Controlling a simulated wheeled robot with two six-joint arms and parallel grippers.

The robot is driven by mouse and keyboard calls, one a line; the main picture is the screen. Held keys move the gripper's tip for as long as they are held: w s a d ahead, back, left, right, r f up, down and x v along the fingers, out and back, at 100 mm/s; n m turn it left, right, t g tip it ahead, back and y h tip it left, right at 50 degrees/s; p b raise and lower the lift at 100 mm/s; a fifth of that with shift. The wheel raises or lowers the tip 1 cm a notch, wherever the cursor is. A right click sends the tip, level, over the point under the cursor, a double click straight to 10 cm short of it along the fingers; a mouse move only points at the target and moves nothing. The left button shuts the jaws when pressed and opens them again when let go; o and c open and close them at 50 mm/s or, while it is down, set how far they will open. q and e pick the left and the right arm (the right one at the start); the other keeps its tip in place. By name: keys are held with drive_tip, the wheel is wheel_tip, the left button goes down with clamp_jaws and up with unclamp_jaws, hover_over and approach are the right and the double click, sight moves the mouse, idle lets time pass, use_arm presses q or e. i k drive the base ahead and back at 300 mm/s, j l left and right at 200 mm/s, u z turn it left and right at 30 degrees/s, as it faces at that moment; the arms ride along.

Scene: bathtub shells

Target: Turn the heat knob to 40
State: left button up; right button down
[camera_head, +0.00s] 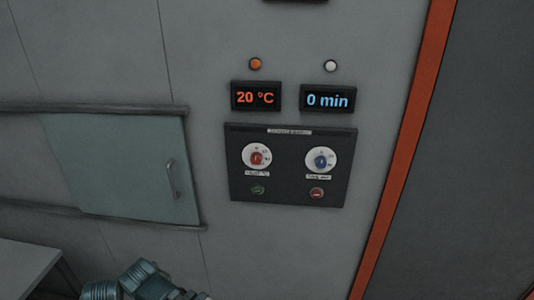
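The heat knob (257,158) is red on a white dial, at the left of a dark control panel (290,192) on the grey wall. Its label below is too small to read surely. The display (256,97) above it reads 20 °C in orange. A blue knob (321,161) on a white dial sits to its right, under a display (327,100) reading 0 min. A teal part of my arm shows at the bottom left, below the panel and apart from it. Neither gripper's fingers can be seen.
A green button (258,190) and a red button (317,193) sit below the knobs. An orange lamp (256,64) and a white lamp (331,66) are above the displays. A teal sliding door (120,168) with a handle is left. An orange frame edge (408,140) is right.

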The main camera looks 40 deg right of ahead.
sight(256, 158)
drive_tip(key=z, duration=1.25)
